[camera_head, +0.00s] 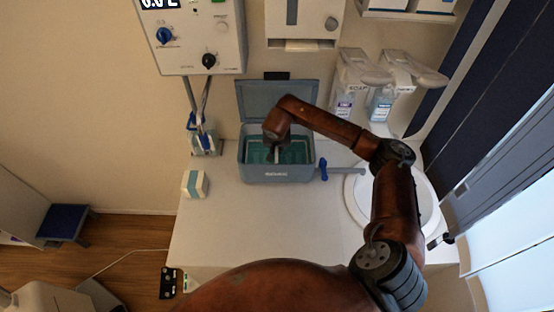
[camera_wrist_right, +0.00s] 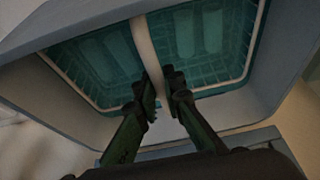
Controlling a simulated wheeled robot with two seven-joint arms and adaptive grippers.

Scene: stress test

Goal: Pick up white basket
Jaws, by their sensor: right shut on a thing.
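The white basket (camera_head: 308,152) sits inside a grey-blue box (camera_head: 278,172) with its lid raised, on the white counter. In the right wrist view, the basket (camera_wrist_right: 93,97) shows a pale rim, a mesh body in teal-tinted liquid or shade, and a pale handle (camera_wrist_right: 143,45) across its middle. My right gripper (camera_head: 274,154) reaches down into the box from above. In the right wrist view, its two fingers (camera_wrist_right: 161,96) are closed around the handle's near end. The fingertips are partly dark and hard to make out. My left gripper is out of view.
A blue-handled tap or valve (camera_head: 323,169) stands at the box's right, beside a round white sink (camera_head: 357,200). A small white and teal box (camera_head: 195,184) lies at the left. Soap dispensers (camera_head: 345,92) hang behind. The counter in front of the box (camera_head: 260,222) is clear.

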